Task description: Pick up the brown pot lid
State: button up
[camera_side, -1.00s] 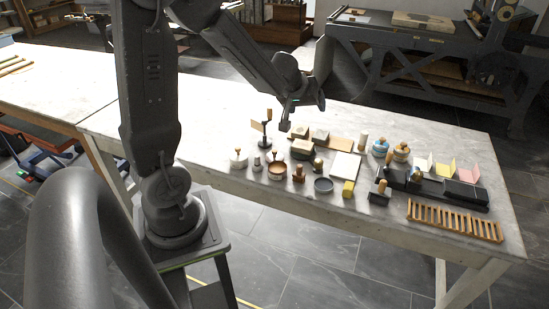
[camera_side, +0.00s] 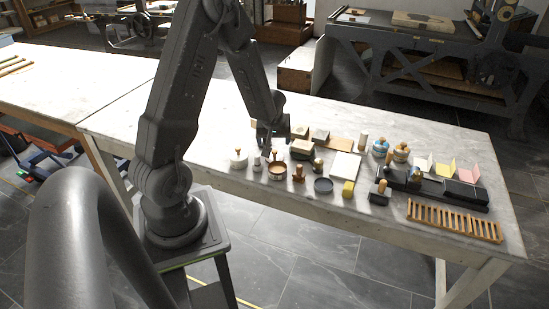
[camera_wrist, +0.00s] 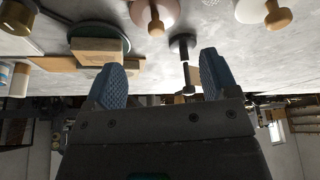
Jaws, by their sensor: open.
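The brown pot lid (camera_side: 277,172) is a round brown piece with a knob, among the small items near the front edge of the table. In the wrist view, a pinkish-brown disc with a wooden knob (camera_wrist: 155,14), cut by the top edge, looks like the same lid. My gripper (camera_side: 271,148) is just above and behind it in the side view, partly covering the items behind. In the wrist view, my gripper (camera_wrist: 160,76) has its two blue fingers wide apart with nothing held between them.
A white knobbed piece (camera_side: 238,162) stands left of the lid, and a brown stamp (camera_side: 298,174) stands to its right. A dark round dish (camera_side: 323,185) and a wooden rack (camera_side: 455,220) lie further right.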

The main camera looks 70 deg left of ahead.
aim_at(275, 151)
jog(key=shift+x, duration=1.05)
jog(key=shift+d+x, duration=0.15)
jog(key=shift+x, duration=1.25)
jog(key=shift+d+x, duration=0.15)
jog(key=shift+x, duration=1.25)
jog(key=shift+w, duration=0.1)
jog(key=shift+c, duration=0.5)
jog(key=c, duration=0.5)
jog(key=shift+c, duration=0.2)
jog(key=shift+r, duration=0.1)
